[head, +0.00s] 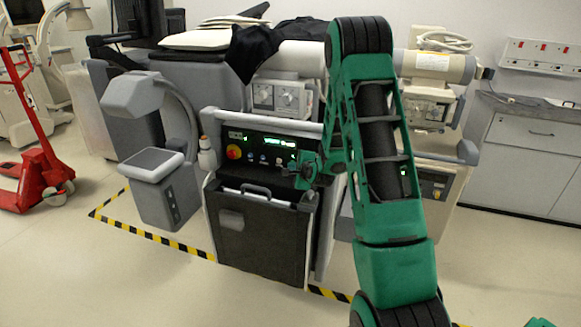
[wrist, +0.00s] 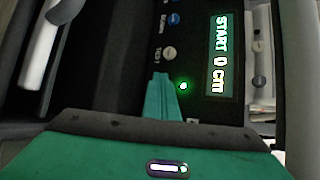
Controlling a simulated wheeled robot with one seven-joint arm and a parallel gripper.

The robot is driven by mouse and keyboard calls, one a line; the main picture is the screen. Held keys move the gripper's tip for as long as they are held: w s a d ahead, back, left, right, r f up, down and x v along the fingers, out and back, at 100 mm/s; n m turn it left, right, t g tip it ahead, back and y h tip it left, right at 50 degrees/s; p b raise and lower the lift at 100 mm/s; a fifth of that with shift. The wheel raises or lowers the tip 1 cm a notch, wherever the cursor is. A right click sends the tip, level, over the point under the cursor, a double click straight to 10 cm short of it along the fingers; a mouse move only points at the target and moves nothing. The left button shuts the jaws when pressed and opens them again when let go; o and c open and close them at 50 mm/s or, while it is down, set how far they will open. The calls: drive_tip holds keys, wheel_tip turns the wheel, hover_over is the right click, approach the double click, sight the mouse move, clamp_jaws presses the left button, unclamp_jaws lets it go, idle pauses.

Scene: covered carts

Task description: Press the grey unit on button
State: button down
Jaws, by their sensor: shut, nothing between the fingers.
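The grey unit (head: 262,236) stands in the middle of the head view, with a black control panel (head: 222,143) along its top. The panel carries a red knob on yellow, small pale and blue buttons, and a lit green display. My gripper (head: 305,172) is at the panel's right part and hides some of it. In the wrist view the panel appears turned sideways. My shut, empty green fingers (wrist: 160,78) end just below a grey button (wrist: 169,53) and left of a glowing green light (wrist: 183,86). Contact cannot be told. Which control is the on button is unclear.
A blue button (wrist: 173,20) and the display (wrist: 219,55), reading "START 0 cm", are close to my fingers. A black handle (head: 255,190) juts out below the panel. A red pallet jack (head: 35,150) stands far left. Floor in front is clear.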

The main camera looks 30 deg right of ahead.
drive_tip(key=shift+s+a, duration=0.55)
drive_tip(key=shift+a, duration=0.1)
drive_tip(key=shift+a, duration=0.1)
drive_tip(key=shift+s+a, duration=0.8)
drive_tip(key=shift+a, duration=0.15)
drive_tip(key=shift+s+a, duration=0.75)
drive_tip(key=shift+a, duration=0.2)
